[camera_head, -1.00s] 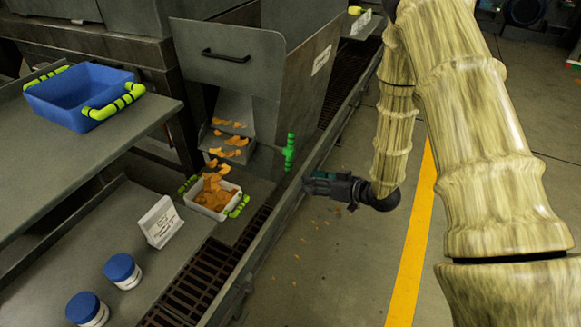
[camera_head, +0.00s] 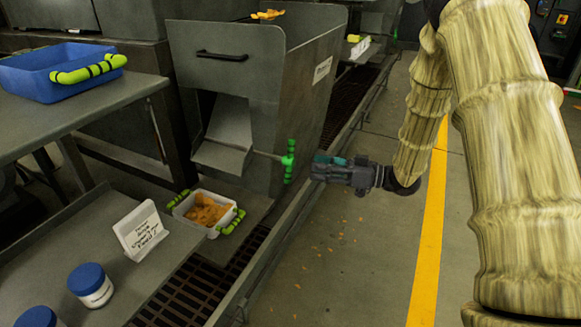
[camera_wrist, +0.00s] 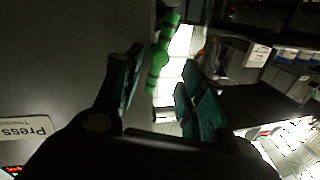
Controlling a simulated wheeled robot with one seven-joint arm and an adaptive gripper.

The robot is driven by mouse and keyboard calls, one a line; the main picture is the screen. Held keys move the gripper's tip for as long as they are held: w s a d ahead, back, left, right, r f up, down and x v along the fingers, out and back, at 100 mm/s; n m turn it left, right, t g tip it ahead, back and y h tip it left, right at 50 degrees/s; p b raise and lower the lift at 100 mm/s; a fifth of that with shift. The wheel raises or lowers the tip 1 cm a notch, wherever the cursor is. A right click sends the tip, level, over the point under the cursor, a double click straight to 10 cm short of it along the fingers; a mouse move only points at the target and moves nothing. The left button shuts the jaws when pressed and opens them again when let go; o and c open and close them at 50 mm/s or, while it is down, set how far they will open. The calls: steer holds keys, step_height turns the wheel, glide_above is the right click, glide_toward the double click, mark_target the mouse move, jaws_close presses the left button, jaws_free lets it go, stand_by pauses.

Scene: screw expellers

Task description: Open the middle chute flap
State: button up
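The middle chute (camera_head: 232,118) is a grey metal spout on the front of the grey press housing, with no pieces on it. A rod runs from it to a green ribbed flap handle (camera_head: 288,162), which stands upright beside the housing. How far the flap is open is not clear. My gripper (camera_head: 318,168) is just right of the handle, at about its height, apart from it. In the wrist view my gripper (camera_wrist: 160,90) has its teal-padded fingers spread with nothing held. The green handle (camera_wrist: 163,52) shows beyond and between them.
A white bin (camera_head: 176,208) with green grips holds orange pieces below the chute. A blue bin (camera_head: 30,80) sits on the left table. A paper sign (camera_head: 138,232) and blue-lidded jars (camera_head: 90,285) stand at lower left. A rail (camera_head: 262,275) borders the floor grate.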

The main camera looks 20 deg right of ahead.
mark_target(290, 163)
steer(key=b+x, duration=0.2)
steer(key=x, duration=0.7)
steer(key=shift+b, duration=0.3)
